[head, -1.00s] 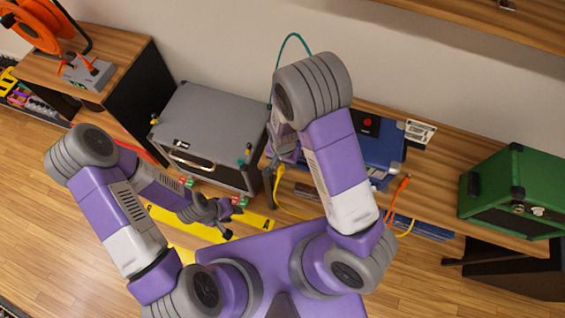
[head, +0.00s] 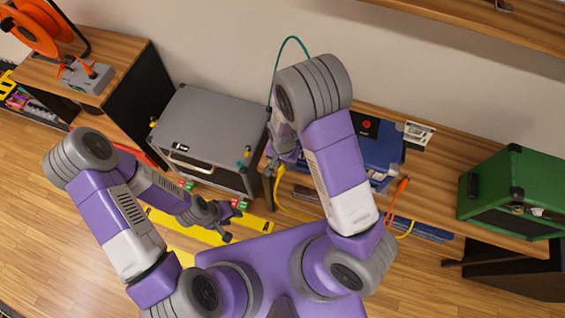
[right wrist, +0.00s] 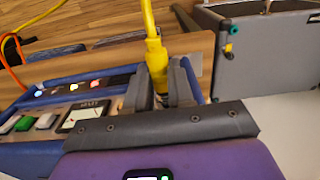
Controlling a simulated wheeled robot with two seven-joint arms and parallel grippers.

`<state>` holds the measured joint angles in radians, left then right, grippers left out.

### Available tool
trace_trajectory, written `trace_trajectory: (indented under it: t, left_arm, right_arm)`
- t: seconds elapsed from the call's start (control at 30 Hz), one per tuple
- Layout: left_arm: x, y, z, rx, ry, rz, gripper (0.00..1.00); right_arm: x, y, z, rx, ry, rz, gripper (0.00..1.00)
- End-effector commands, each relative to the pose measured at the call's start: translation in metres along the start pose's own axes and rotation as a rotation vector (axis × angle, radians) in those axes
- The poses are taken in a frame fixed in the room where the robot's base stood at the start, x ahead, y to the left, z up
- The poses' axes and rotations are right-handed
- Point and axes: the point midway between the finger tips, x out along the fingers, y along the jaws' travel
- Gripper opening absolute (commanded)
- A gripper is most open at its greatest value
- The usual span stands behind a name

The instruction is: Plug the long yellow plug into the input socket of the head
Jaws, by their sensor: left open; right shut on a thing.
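My right gripper (right wrist: 168,80) is shut on the long yellow plug (right wrist: 154,48), whose yellow cable runs up out of the right wrist view. In the head view the yellow plug (head: 279,180) hangs below the right gripper (head: 273,170), at the left end of the wooden bench. The blue head (head: 376,150) stands on that bench, partly behind my right arm. Its panel (right wrist: 92,108) with a small screen, buttons and lights shows in the right wrist view. I cannot make out its input socket. My left gripper (head: 221,225) is open and empty, low over the yellow floor tape.
A grey cabinet (head: 212,122) with small coloured plugs on its corners stands left of the bench. An orange cable (head: 399,196) hangs at the bench front. A green amp (head: 513,190) stands at the right. A teal cable (head: 283,48) arches behind my right arm.

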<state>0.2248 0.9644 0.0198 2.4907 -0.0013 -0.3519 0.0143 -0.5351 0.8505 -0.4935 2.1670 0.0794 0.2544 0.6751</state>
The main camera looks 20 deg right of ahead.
Motion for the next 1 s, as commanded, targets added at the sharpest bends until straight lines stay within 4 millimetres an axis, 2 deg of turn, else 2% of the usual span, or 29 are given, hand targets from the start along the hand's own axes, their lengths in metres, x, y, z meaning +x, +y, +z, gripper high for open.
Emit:
trace_trajectory:
  t: [0.97, 1.0]
  left_arm:
    - [0.0003, -0.0001, 0.0, 0.0, 0.0, 0.0, 0.43]
    - [0.0003, -0.0001, 0.0, 0.0, 0.0, 0.0, 0.43]
  right_arm:
    - [0.0, -0.0001, -0.0056, 0.0, 0.0, 0.0, 0.0]
    - [0.0, -0.0001, -0.0056, 0.0, 0.0, 0.0, 0.27]
